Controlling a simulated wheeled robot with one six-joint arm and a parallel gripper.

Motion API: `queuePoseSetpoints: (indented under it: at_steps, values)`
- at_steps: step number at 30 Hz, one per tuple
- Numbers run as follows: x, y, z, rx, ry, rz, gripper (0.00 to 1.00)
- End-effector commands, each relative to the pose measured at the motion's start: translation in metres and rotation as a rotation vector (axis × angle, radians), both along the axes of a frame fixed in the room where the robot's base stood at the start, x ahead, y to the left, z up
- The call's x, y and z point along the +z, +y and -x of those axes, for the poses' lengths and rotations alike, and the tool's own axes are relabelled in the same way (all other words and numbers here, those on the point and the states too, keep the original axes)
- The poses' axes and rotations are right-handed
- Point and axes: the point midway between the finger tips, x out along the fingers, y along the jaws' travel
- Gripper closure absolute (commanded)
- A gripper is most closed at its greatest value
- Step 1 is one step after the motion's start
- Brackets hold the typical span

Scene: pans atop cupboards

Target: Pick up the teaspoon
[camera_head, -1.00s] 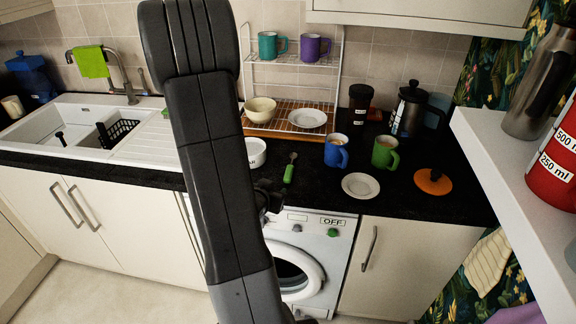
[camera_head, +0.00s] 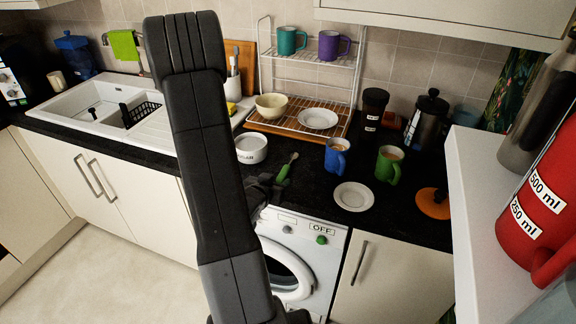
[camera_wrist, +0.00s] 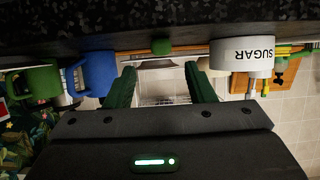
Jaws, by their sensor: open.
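The teaspoon (camera_head: 284,171) has a green handle and lies on the black worktop, its handle towards the front edge. Its green handle end (camera_wrist: 161,46) shows in the upside-down wrist view, ahead of and between the fingers. My gripper (camera_wrist: 161,86) is open with nothing between its green fingers. In the head view my gripper (camera_head: 264,187) is a dark shape at the worktop's front edge, close beside the handle; my arm hides part of it. I cannot tell whether the fingers touch the spoon.
A white sugar bowl (camera_head: 251,148) stands left of the spoon. A blue mug (camera_head: 337,157), a green mug (camera_head: 388,166) and a white saucer (camera_head: 354,196) are to the right. A wire rack (camera_head: 308,119) stands behind. The washing machine (camera_head: 300,258) is below.

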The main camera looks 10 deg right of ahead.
Motion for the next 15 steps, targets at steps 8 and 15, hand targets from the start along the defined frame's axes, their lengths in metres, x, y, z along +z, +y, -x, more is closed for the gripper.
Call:
queuePoseSetpoints:
  at_steps: [8,15]
  values:
    - [-0.008,-0.012,-0.018,0.0,0.0,0.001,0.51]
    - [-0.008,-0.026,-0.042,-0.001,0.001,-0.001,0.51]
